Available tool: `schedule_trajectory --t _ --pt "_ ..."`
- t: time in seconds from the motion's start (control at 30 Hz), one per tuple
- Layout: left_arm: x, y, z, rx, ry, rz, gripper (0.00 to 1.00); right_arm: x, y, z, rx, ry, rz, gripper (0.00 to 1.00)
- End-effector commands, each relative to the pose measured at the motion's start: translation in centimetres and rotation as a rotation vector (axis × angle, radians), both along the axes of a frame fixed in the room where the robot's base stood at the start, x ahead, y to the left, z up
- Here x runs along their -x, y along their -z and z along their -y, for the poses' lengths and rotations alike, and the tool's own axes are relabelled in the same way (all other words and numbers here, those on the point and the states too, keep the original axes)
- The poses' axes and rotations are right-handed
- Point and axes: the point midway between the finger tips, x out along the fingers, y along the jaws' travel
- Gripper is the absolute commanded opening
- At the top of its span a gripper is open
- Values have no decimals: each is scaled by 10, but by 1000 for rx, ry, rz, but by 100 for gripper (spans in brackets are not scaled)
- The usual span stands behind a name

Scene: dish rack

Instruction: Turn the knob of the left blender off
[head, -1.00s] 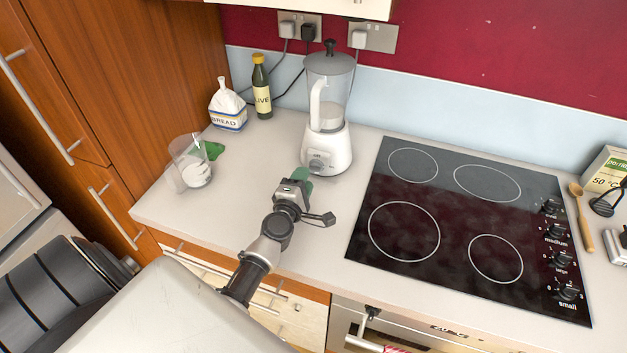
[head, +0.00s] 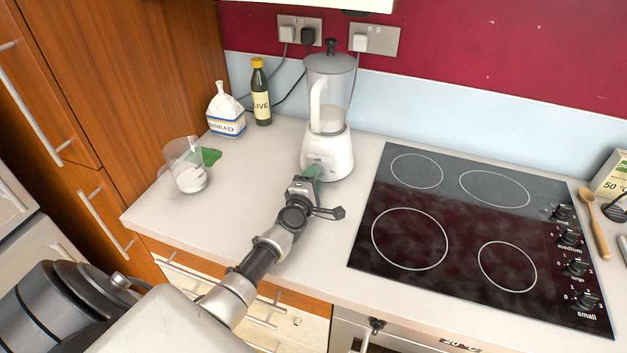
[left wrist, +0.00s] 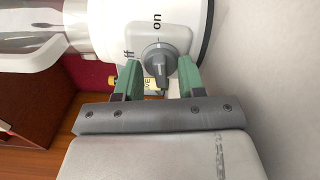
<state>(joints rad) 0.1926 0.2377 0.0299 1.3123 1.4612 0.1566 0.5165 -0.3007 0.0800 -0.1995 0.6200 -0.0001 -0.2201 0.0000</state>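One blender (head: 338,160), with a white base and a clear jug, stands on the counter near the wall. Its grey knob (left wrist: 159,60) shows in the left wrist view, on the base between the labels "on" and a partly hidden "off". My left gripper (left wrist: 160,74) is open, with one green finger on each side of the knob. A gap shows between each finger and the knob, and nothing is held. In the head view my left gripper (head: 314,174) is at the front of the base and hides most of the knob. My right gripper is not in view.
A black hob (head: 450,225) lies to the right of the blender. A glass jug (head: 187,165), a bread bag (head: 226,112) and a bottle (head: 261,95) stand to the left. The counter (head: 245,185) between the jug and blender is mostly clear.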

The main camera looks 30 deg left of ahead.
Motion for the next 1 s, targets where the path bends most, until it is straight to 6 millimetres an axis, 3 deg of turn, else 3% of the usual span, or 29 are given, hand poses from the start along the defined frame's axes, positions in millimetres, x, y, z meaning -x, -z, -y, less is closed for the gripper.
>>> schedule_trajectory --t 0.07,0.3,0.67,1.0 --pt "0 0 0 0 0 0 38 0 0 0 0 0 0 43" --pt "0 0 0 -1 0 0 1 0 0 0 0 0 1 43" --pt "1 1 1 31 0 7 0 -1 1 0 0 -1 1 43" --pt "1 1 0 239 0 55 0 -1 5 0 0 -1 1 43"
